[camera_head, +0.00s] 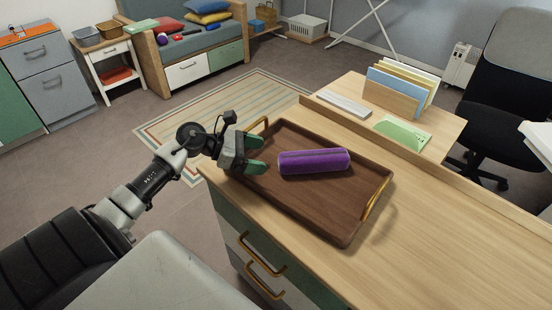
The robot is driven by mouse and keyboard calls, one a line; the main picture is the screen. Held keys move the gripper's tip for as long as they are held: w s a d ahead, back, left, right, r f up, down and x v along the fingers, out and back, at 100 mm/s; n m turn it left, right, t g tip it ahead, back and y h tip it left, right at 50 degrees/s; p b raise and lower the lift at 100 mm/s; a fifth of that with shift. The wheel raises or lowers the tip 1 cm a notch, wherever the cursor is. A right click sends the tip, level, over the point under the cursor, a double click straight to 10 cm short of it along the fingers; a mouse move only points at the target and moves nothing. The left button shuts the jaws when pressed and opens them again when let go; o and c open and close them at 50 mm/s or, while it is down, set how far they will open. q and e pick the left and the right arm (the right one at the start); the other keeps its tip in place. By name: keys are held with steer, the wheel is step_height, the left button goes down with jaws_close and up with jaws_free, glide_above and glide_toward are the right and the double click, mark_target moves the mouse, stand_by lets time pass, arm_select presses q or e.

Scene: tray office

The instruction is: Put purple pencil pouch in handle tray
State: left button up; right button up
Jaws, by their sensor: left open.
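The purple pencil pouch (314,162) is a rounded purple cylinder lying in the brown wooden handle tray (318,218), toward the tray's far half. The tray has gold handles at its two short ends and sits on the wooden desk top. My left gripper (257,155) is open, with its green-padded fingers over the tray's left part. A gap shows between the fingertips and the pouch's left end. Nothing is between the fingers. My right gripper is not in view.
The desk top (422,228) is clear right of the tray. Behind a low ledge stand a file holder with folders (398,88), a green pad (402,132) and a white keyboard-like item (343,104). A black office chair (510,90) stands at right.

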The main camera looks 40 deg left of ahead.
arm_select(q)
steer(key=shift+v, duration=1.25)
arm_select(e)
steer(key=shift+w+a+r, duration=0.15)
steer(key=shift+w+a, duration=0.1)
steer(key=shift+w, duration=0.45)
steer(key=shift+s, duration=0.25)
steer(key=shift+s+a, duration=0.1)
